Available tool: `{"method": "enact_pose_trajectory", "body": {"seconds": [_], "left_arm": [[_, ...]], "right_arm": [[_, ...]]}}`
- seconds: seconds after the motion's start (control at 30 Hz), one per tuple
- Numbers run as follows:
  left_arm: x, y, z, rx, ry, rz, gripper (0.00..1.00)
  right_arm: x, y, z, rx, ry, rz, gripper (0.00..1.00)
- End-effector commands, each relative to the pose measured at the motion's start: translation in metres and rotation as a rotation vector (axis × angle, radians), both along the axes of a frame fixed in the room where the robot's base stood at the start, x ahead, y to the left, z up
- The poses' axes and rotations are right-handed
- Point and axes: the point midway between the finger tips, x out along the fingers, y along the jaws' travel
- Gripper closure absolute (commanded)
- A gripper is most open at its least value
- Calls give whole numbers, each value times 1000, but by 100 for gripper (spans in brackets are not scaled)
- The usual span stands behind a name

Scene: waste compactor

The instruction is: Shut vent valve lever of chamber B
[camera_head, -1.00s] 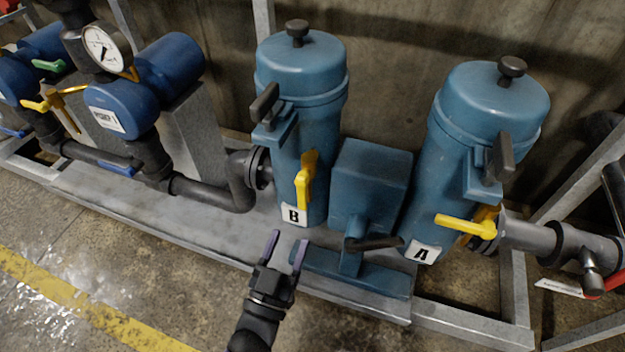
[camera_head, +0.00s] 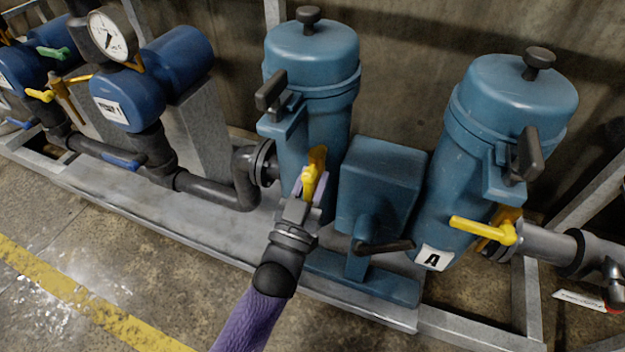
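Chamber B is the left blue-green cylinder (camera_head: 312,62) with a black knob on top; its B label is hidden behind my gripper. Its yellow vent valve lever (camera_head: 316,168) stands roughly upright on the cylinder's front, and its lower part is covered by my gripper. My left gripper (camera_head: 311,186) reaches up from below, with its purple-padded fingers at the lever, one on each side as far as I can see. Whether they press on the lever I cannot tell. My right gripper is not in view.
Chamber A (camera_head: 515,110) stands to the right, its yellow lever (camera_head: 482,229) lying roughly sideways. A blue-green box (camera_head: 382,185) with a black handle (camera_head: 385,246) stands between the chambers. Black piping (camera_head: 215,188) and blue housings with a gauge (camera_head: 112,35) are on the left. The floor in front is clear.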

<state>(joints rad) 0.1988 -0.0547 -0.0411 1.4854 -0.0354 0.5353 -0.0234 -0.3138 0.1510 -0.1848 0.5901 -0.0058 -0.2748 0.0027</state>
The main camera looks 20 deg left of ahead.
Motion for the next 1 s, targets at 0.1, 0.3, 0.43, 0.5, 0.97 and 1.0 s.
{"method": "enact_pose_trajectory", "body": {"seconds": [0.1, 0.3, 0.43, 0.5, 0.97, 1.0], "left_arm": [[0, 0, 0, 0, 0, 0, 95], [0, 0, 0, 0, 1, 0, 100], [0, 0, -1, 0, 1, 0, 100], [0, 0, -1, 0, 1, 0, 100], [0, 0, -1, 0, 2, 0, 100], [0, 0, -1, 0, 2, 0, 100]], "right_arm": [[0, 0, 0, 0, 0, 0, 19], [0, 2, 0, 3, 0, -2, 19], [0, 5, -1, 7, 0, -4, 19], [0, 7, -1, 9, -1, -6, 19], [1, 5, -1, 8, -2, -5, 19], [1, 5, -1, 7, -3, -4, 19]]}}
